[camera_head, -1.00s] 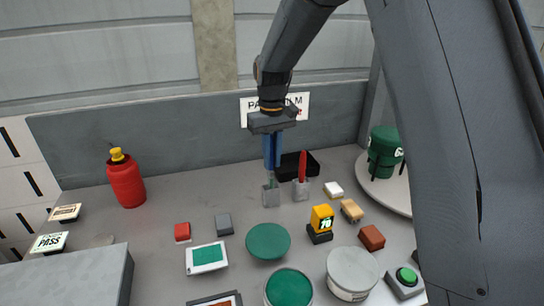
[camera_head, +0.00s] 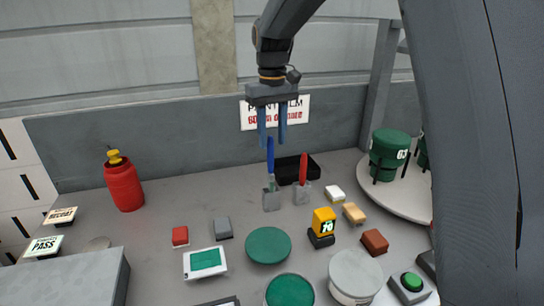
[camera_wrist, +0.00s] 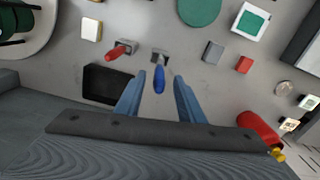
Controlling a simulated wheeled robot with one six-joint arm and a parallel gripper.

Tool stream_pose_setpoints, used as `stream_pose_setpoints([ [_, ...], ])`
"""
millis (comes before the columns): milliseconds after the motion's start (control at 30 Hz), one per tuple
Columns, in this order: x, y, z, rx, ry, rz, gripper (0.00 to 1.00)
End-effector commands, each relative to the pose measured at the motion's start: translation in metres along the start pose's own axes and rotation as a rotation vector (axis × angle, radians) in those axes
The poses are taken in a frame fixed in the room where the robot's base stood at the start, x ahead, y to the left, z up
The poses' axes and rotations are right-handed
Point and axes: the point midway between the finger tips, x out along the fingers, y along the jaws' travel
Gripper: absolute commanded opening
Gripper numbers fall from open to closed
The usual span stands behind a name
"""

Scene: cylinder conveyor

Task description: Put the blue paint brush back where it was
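The blue paint brush (camera_head: 270,158) stands upright, handle up, in a small grey holder (camera_head: 271,201) on the table. In the wrist view its blue handle (camera_wrist: 159,79) points toward the camera, between the fingertips. My gripper (camera_head: 272,146) is open above the brush, with its blue fingers apart and the handle top between or just below them. I see no finger touching the handle. A red-handled brush (camera_head: 304,168) stands in a similar holder (camera_head: 304,195) just to the right.
A black open tray (camera_head: 287,170) lies behind the brushes. A yellow device (camera_head: 322,222), a green disc (camera_head: 268,245) and paint cans stand in front. A red bottle (camera_head: 124,184) is at left; a round platform (camera_head: 376,194) with green drums is at right.

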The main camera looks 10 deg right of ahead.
Motion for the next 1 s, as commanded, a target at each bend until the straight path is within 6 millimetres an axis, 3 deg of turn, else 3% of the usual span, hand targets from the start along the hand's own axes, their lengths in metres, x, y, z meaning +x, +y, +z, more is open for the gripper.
stream_pose_setpoints([
  [100,-0.022,0.0,-0.001,0.0,0.004,0.001,0.35],
  [300,-0.047,0.0,-0.001,0.0,0.001,0.0,0.35],
  [567,-0.051,0.001,0.003,0.005,-0.001,0.0,0.35],
  [667,-0.036,0.008,0.017,0.028,0.002,0.0,0.35],
  [767,-0.007,0.018,0.046,0.074,0.012,0.002,0.35],
  [1000,0.08,0.037,0.158,0.223,0.056,0.009,0.35],
])
